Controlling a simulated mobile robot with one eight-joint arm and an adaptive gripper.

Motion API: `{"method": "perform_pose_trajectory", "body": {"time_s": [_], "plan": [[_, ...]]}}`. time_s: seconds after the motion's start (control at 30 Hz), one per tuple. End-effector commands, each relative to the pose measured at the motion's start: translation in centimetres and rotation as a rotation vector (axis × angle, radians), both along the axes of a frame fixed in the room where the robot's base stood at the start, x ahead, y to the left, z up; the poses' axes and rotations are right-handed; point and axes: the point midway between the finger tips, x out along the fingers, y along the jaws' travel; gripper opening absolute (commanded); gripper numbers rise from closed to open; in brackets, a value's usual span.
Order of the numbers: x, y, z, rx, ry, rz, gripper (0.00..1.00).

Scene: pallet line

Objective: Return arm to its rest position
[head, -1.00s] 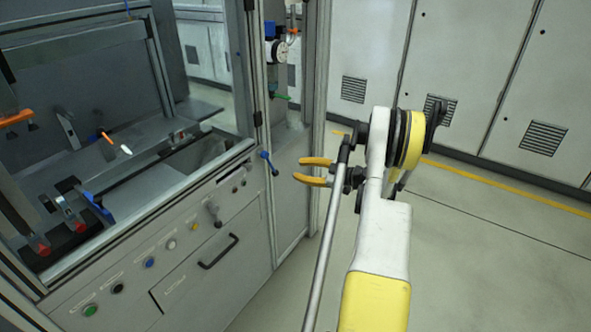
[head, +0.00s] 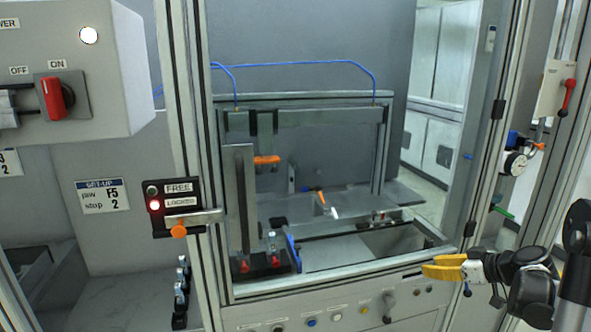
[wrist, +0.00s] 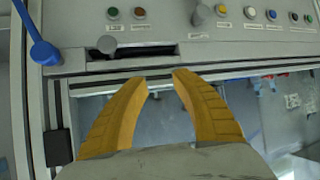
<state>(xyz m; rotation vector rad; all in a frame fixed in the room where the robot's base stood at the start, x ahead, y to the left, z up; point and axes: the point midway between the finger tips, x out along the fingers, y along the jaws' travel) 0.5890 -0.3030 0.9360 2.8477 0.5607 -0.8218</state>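My gripper (head: 443,267) has two orange fingers and shows at the lower right of the head view, in front of the station's front edge. In the wrist view its fingers (wrist: 161,79) stand apart with nothing between them, so it is open and empty. Part of my dark wrist shows behind the fingers in the head view; most of my arm is out of that picture.
The button panel (head: 344,315) lies below the station opening and also fills the top of the wrist view (wrist: 175,22). A blue-handled lever (wrist: 44,53) is near the fingers there. A grey power box (head: 60,95) and a lock plate (head: 176,207) with a lit red lamp stand left.

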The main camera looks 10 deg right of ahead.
Motion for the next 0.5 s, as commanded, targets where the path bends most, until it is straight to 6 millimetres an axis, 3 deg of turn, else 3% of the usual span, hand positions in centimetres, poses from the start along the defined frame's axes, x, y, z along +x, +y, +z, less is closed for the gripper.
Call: {"method": "perform_pose_trajectory", "body": {"time_s": [0.03, 0.2, 0.4, 0.5], "plan": [[-0.1, 3.5, 1.3, 0.010, 0.054, 0.000, 0.31], [-2.7, 13.2, 4.4, 0.030, 0.235, -0.060, 0.31], [-8.8, 22.2, 6.2, 0.005, 0.374, -0.164, 0.31], [-12.5, 25.5, 6.5, -0.016, 0.409, -0.221, 0.31]]}}
